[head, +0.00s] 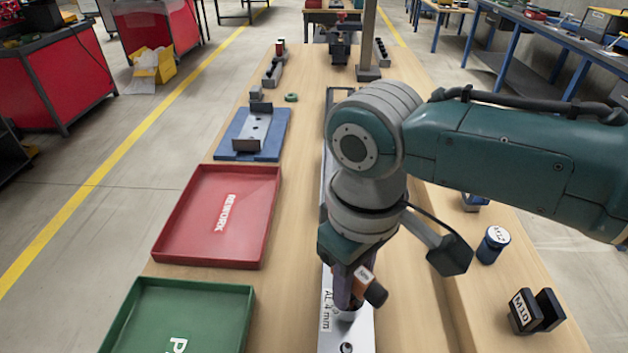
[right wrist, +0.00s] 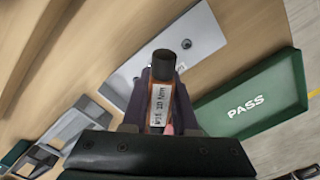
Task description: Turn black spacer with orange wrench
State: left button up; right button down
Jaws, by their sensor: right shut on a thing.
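My right gripper (head: 349,298) points down over the metal plate marked "AL 4 mm" (head: 328,318), near the front of the bench. I cannot make out the black spacer for sure; the gripper and wrench hide part of the plate. My left gripper is not in view.
A red REWORK tray (head: 262,215) and a green PASS tray (head: 240,292) lie left of the plate. A blue fixture (head: 222,148) stands further back.

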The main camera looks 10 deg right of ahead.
jog(key=shift+r+m+p, duration=0.15)
jog(key=shift+m+p, duration=0.15)
jog(key=shift+m, duration=0.3)
jog(key=shift+m+p, duration=0.45)
jog(key=shift+m, duration=0.95)
